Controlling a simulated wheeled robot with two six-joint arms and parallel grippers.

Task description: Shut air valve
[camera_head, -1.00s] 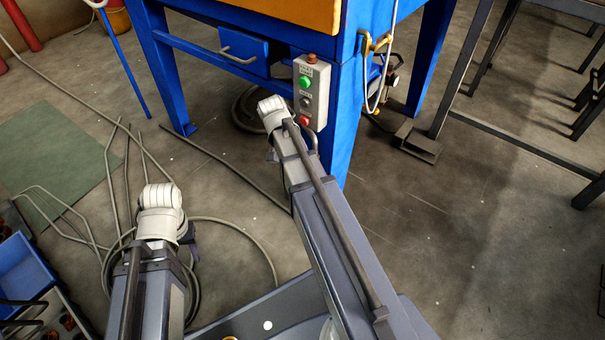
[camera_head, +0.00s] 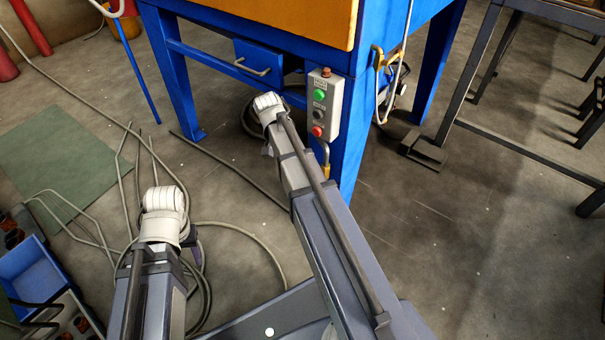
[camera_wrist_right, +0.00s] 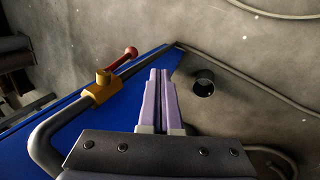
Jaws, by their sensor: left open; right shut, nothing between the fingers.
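In the right wrist view the air valve has a yellow body (camera_wrist_right: 101,88) on a bent grey pipe, with a red-knobbed handle (camera_wrist_right: 130,54) pointing up and right. My right gripper (camera_wrist_right: 160,72) has purple fingers, shut and empty, to the right of the valve and apart from it. In the head view a yellow fitting on a grey pipe (camera_head: 325,172), which looks like the same valve, shows below the control box beside my right wrist. The right fingers are hidden there. My left gripper (camera_head: 198,256) is open, mostly hidden behind its wrist, away from the valve.
The blue machine's leg (camera_head: 352,135) carries a control box (camera_head: 325,105) with green and red buttons, close to my right wrist. A blue drawer (camera_head: 262,60) is behind. Hoses (camera_head: 255,232) lie on the floor. A blue bin (camera_head: 28,272) stands at left.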

